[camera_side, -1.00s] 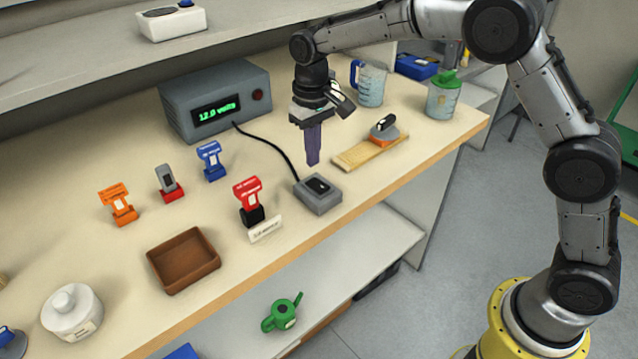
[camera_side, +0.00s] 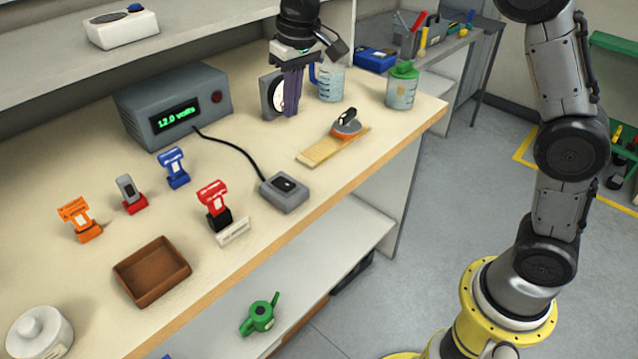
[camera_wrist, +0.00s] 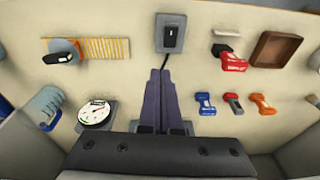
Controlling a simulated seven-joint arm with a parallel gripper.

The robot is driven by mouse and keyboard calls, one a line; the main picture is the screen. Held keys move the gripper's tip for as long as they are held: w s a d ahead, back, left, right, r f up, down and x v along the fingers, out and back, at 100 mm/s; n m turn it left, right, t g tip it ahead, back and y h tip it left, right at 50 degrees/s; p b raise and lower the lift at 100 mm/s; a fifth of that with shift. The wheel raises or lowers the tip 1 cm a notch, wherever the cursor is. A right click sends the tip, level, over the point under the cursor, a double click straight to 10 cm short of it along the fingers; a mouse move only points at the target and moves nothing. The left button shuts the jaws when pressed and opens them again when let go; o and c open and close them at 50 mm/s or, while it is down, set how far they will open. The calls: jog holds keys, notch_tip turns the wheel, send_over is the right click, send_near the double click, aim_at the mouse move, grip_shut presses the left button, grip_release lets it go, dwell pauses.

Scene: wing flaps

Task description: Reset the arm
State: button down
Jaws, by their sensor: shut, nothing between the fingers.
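My gripper (camera_side: 290,115) is shut and empty, its purple fingers pointing down above the back of the workbench. In the side view it is in front of a round dial gauge (camera_side: 272,93) and partly covers it. In the wrist view the closed fingers (camera_wrist: 160,73) point toward the grey switch box (camera_wrist: 170,34). The switch box (camera_side: 284,192) lies on the bench, well in front of the gripper and apart from it. The upper part of my arm is cut off by the top of the side view.
A power supply (camera_side: 173,105) reads 12.0 volts, its cable running to the switch box. Red (camera_side: 213,200), blue (camera_side: 173,168), grey (camera_side: 127,190) and orange (camera_side: 77,218) flap-like pieces stand left. A wooden strip (camera_side: 322,152), jugs (camera_side: 330,84) and brown tray (camera_side: 152,271) are also on the bench.

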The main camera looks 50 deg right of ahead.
jog(key=s+d+r+t, duration=0.1)
jog(key=s+d+r, duration=0.25)
jog(key=s, duration=0.45)
jog(key=s+d+r+t, duration=0.2)
jog(key=s+r, duration=0.3)
jog(key=s, duration=0.3)
jog(key=s+d+f, duration=0.1)
jog(key=s+f, duration=0.9)
jog(key=s, duration=0.4)
jog(key=shift+d+n+t, duration=0.3)
jog(key=shift+d+t, duration=0.05)
jog(key=shift+t, duration=0.05)
